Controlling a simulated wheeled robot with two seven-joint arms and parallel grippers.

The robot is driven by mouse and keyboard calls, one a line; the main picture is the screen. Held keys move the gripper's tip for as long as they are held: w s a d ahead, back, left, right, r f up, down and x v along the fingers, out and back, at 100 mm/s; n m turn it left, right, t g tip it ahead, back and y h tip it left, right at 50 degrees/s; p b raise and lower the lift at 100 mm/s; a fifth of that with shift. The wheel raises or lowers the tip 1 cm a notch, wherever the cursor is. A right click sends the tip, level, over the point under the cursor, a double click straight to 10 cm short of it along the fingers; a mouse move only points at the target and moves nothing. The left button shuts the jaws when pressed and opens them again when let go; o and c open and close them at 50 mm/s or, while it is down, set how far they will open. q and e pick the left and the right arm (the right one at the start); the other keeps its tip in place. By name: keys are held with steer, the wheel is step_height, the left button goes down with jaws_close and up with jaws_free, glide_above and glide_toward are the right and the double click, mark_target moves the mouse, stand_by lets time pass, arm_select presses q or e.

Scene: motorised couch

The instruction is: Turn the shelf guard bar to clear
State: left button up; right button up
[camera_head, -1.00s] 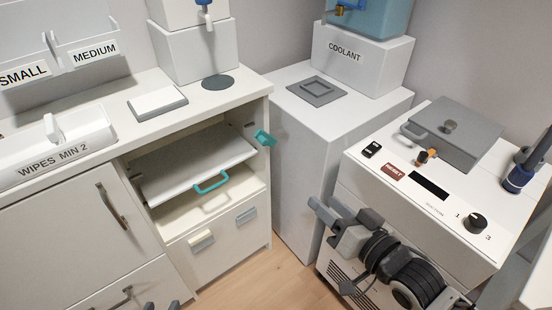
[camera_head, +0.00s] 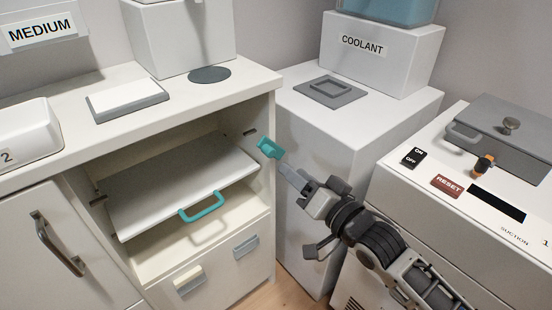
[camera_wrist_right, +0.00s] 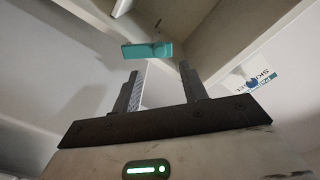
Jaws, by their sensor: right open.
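The teal guard bar (camera_head: 269,148) sits at the right front edge of the open shelf bay, sticking out from the side wall. In the right wrist view the teal bar (camera_wrist_right: 147,50) lies just beyond the fingertips, roughly across the gap. My right gripper (camera_head: 287,170) is open and empty, its fingers pointing at the bar and a little short of it. The open fingers also show in the right wrist view (camera_wrist_right: 160,78). The white shelf (camera_head: 180,180) with a teal handle (camera_head: 202,207) lies in the bay, tilted. My left gripper is out of view.
A white coolant cabinet (camera_head: 310,130) stands right of the bay, behind my right arm. The suction unit (camera_head: 460,210) with its switches is at the right. Two drawer handles (camera_head: 245,247) are below the shelf. A pad (camera_head: 128,99) lies on the counter.

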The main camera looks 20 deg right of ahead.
mark_target(272, 154)
steer(key=b+x, duration=0.1)
steer(key=x, duration=0.5)
steer(key=shift+w+a, duration=0.1)
steer(key=shift+w, duration=0.05)
steer(key=shift+w+a, duration=0.15)
steer(key=shift+w, duration=0.45)
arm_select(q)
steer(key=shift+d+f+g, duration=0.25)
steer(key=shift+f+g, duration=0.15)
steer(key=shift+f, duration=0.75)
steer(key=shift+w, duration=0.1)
arm_select(e)
jaws_close()
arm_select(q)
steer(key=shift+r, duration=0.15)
